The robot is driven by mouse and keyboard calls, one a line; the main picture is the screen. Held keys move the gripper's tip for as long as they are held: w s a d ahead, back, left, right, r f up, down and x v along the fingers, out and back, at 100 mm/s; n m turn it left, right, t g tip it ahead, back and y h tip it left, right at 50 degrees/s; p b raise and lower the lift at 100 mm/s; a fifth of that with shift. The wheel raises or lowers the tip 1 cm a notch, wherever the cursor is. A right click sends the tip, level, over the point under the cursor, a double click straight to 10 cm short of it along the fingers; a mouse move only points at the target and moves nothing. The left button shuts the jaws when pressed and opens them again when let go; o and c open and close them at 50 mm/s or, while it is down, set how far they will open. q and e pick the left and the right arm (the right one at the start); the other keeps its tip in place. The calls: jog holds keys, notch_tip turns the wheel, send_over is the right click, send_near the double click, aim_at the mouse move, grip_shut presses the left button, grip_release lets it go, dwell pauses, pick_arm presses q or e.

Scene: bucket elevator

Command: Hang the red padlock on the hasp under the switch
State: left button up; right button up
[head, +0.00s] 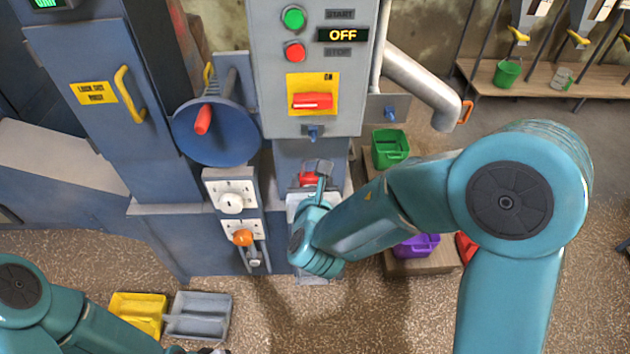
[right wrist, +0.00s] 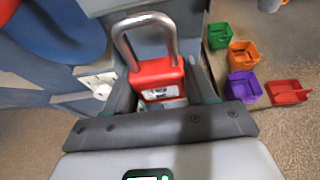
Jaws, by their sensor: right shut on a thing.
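The red padlock (head: 309,179) is held in my right gripper (head: 318,184), in front of the machine's column. In the right wrist view the padlock (right wrist: 158,80) sits between the two dark fingers, its steel shackle pointing up and away from the palm. The red switch (head: 312,101) lies horizontal on its yellow plate on the grey control box. A small blue hasp (head: 313,132) is at the box's lower edge under the switch. The padlock is below the hasp and apart from it. My left gripper (head: 208,351) barely shows at the bottom edge; its fingers are cut off.
The box has green (head: 292,18) and red (head: 295,52) buttons and an OFF display (head: 342,35). A blue handwheel (head: 215,133) stands left. A grey pipe (head: 420,85) and another blue fitting (head: 390,113) are right. Coloured bins, one green (head: 390,148), stand low on the right.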

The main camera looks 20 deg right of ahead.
jog(key=shift+w+d+r, duration=0.1)
jog(key=shift+w+d, duration=0.1)
jog(key=shift+d, duration=0.3)
jog(key=shift+w+d, duration=0.2)
jog(key=shift+w, duration=0.1)
jog(key=w, duration=0.2)
jog(key=w+d+p, duration=0.1)
jog(key=w, duration=0.1)
jog(key=shift+p, duration=0.3)
jog(key=shift+w+b, duration=0.1)
jog(key=shift+b, duration=0.25)
jog(key=shift+a, duration=0.1)
